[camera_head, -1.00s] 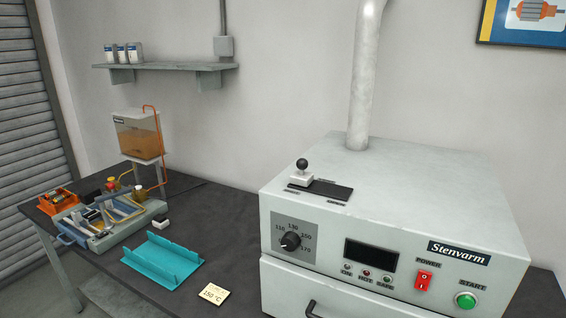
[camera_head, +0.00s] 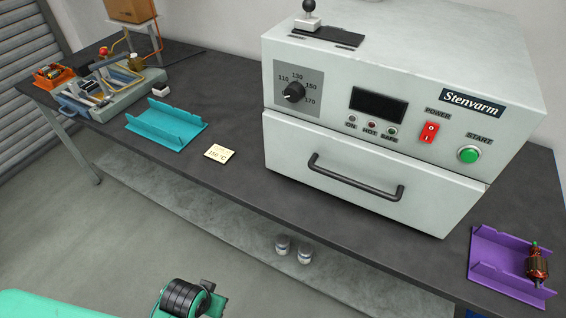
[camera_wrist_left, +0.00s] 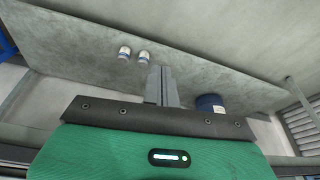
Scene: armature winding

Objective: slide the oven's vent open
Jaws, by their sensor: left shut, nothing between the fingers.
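The oven (camera_head: 390,85) is a pale grey box on the dark bench. On its top, at the upper edge of the head view, is the vent slider (camera_head: 307,22), a white block with a black ball knob. It sits at the left end of a black plate (camera_head: 336,38), most of which shows to its right. My left gripper (camera_wrist_left: 162,80) shows in the left wrist view with its fingers together and empty, over the floor and lower shelf, away from the oven. In the head view only part of my arm shows at the bottom. My right gripper is not in view.
A teal tray (camera_head: 165,130) and a 150 °C card (camera_head: 219,153) lie left of the oven. A purple tray (camera_head: 490,262) holding an armature (camera_head: 537,264) lies at the right. The oven door's handle (camera_head: 355,180) faces forward. Two jars (camera_head: 283,245) stand below the bench.

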